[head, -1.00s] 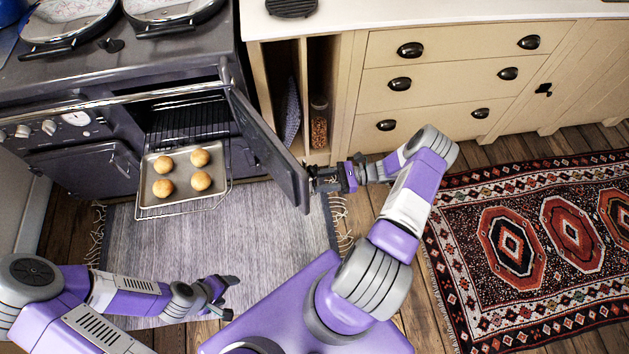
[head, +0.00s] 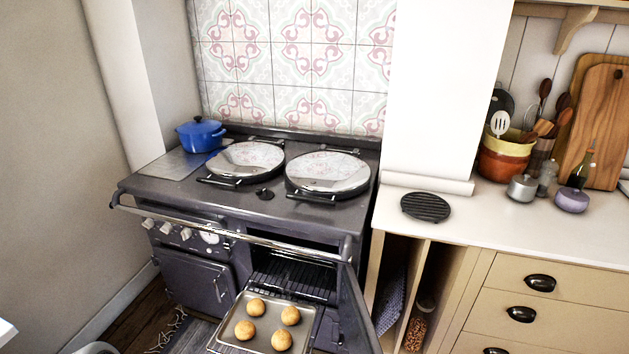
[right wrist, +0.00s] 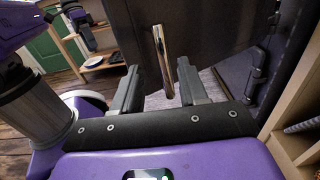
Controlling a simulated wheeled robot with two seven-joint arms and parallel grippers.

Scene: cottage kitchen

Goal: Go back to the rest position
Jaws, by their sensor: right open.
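In the head view neither gripper shows. My right gripper (right wrist: 160,82) is in the right wrist view, open and empty, its two dark fingers apart. The open oven door (right wrist: 205,40) is in front of it, and the door's metal handle (right wrist: 162,60) appears between the fingers, apart from them. In the head view the door (head: 358,310) stands open on the right of the oven. What looks like my left gripper (right wrist: 76,18) shows small at the top left of the right wrist view; its jaws are unclear.
A baking tray (head: 235,345) with several golden buns sits on the pulled-out oven rack. A blue pot (head: 200,134) stands on the stove (head: 262,215). The counter (head: 470,225) at right holds a black trivet (head: 426,206) and utensils. Cabinet shelves (right wrist: 295,125) stand close at the right wrist view's right.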

